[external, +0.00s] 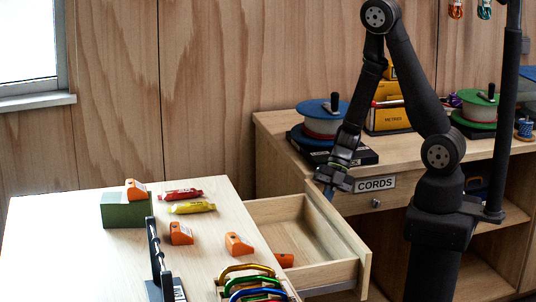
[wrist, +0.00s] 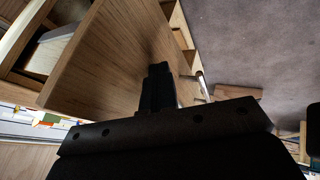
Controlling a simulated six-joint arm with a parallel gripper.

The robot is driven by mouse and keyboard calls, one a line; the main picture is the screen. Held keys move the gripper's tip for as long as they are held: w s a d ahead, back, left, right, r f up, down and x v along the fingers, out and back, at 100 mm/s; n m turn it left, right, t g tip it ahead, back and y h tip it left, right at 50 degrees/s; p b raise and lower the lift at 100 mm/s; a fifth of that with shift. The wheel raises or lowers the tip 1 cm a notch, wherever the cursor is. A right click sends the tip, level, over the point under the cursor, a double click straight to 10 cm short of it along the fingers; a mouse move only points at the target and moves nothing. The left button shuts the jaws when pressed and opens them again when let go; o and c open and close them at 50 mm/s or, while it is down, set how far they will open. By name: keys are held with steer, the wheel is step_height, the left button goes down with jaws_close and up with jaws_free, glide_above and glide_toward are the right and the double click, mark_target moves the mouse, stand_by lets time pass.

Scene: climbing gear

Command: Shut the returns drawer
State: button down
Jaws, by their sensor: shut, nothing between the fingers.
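The returns drawer (external: 340,233) is a pale wooden drawer standing open to the right of the work table, in the external view. An orange block (external: 284,260) shows inside it, by the table's edge. My gripper (external: 329,190) points down beside the far end of the drawer's front panel. In the wrist view the shut fingers (wrist: 157,88) are empty and lie in front of a large wooden panel (wrist: 105,65), which looks like the drawer front. Whether they touch it I cannot tell.
The work table (external: 60,230) carries orange blocks, a green box (external: 125,210), tubes (external: 193,208) and coloured carabiners (external: 250,282). A cabinet (external: 280,125) labelled CORDS, with spools on top, stands close behind my gripper. Carpeted floor (wrist: 245,50) is open at right in the wrist view.

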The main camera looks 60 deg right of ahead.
steer(key=w+a, duration=1.6)
